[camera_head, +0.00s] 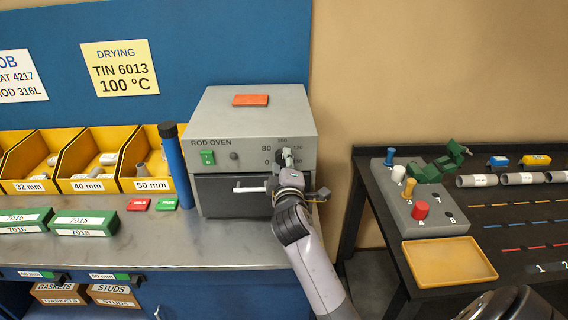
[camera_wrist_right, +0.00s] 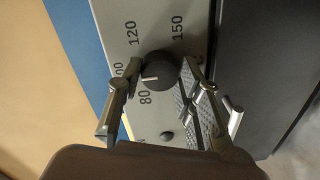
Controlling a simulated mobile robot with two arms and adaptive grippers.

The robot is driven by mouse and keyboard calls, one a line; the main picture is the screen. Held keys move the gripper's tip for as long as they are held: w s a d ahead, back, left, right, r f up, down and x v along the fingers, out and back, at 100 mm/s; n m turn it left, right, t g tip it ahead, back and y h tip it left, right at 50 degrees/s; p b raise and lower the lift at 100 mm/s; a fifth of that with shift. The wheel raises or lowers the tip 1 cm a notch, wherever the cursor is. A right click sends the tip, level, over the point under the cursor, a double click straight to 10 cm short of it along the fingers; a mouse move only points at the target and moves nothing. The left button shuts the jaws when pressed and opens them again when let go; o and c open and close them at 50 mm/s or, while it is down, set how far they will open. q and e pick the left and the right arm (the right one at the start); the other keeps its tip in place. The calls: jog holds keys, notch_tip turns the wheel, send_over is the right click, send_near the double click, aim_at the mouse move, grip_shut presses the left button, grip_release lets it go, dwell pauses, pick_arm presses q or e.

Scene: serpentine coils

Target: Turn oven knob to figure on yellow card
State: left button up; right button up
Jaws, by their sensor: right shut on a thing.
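The yellow card (camera_head: 120,68) on the blue back panel reads "DRYING TIN 6013 100 °C". The grey rod oven (camera_head: 250,120) stands on the bench below and right of it. My right gripper (camera_head: 287,158) is at the oven's front and hides most of the knob in the head view. In the right wrist view, the round black oven knob (camera_wrist_right: 158,66) sits between the fingers of my right gripper (camera_wrist_right: 161,68), which is shut on it. Its white mark points left, around the 80 to 100 side of the dial. My left gripper is not in view.
A green switch (camera_head: 208,158) and the door handle (camera_head: 250,188) are on the oven front. A blue cylinder (camera_head: 175,165) stands close to its left, beside yellow bins (camera_head: 88,187). An orange block (camera_head: 250,100) lies on top. A black table (camera_head: 510,200) stands to the right.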

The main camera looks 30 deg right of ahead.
jog(key=o, duration=1.2)
jog(key=shift+c, duration=0.2)
jog(key=shift+s, duration=0.1)
jog(key=v, duration=1.2)
jog(key=shift+f, duration=0.1)
